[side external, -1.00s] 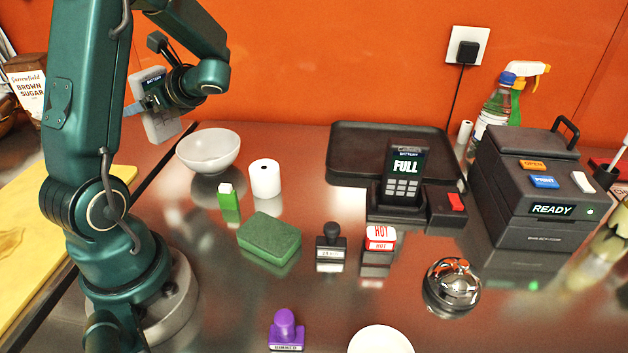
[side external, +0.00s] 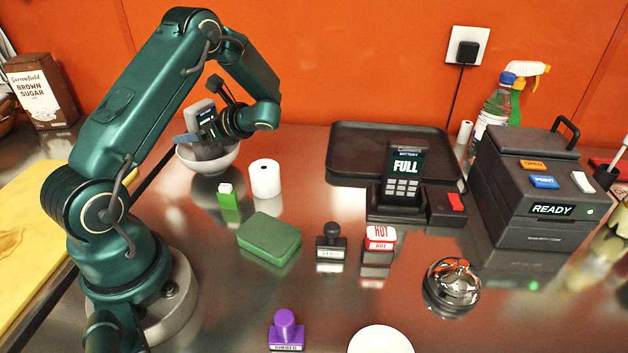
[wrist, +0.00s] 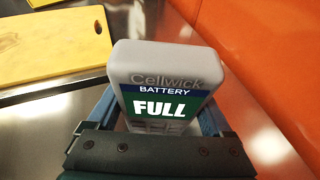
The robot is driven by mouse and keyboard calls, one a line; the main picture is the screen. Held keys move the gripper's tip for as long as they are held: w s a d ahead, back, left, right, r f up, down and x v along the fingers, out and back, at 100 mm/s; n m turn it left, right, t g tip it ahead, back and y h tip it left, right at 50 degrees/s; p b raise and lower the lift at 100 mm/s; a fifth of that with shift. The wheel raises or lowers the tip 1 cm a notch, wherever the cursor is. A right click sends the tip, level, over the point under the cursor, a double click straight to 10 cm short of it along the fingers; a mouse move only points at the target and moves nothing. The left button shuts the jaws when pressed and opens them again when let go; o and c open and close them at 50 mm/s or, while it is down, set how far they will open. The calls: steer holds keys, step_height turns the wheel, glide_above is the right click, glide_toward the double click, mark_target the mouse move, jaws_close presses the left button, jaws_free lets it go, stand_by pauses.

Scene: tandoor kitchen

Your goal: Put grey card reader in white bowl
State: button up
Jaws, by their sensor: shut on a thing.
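The grey card reader (wrist: 165,70) is held between the fingers of my gripper (side external: 197,137). In the wrist view its screen reads "BATTERY FULL" under the name "Cellwick". In the side external view the reader (side external: 198,112) is tilted, its top above the bowl rim and its lower part at or inside the bowl opening. The white bowl (side external: 227,160) stands on the steel counter at the back left, directly below my gripper. Whether the reader touches the bowl's inside cannot be told.
A white paper roll (side external: 264,179) and a green-and-white block (side external: 228,198) stand just right of and in front of the bowl. A green sponge (side external: 268,238) lies nearer. A second, dark card reader (side external: 403,178) sits in a dock by a black tray (side external: 350,135). A yellow board (wrist: 50,45) lies left.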

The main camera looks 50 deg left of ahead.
steer(key=shift+f, duration=0.25)
steer(key=o, duration=1.3)
steer(key=shift+r, duration=0.25)
steer(key=v, duration=1.2)
steer(key=shift+s+d+r+n+t+h, duration=0.8)
steer(key=shift+s+d+n+t+h, duration=1.1)
steer(key=shift+d, duration=1.75)
steer(key=shift+s+d+r+n+t+h, duration=0.85)
steer(key=shift+s+d+n+t+h, duration=0.6)
steer(key=shift+d+n+h, duration=1.6)
steer(key=shift+s+d+r+n+t+h, duration=0.8)
steer(key=shift+s+d+n+t+h, duration=0.8)
steer(key=shift+d, duration=2.65)
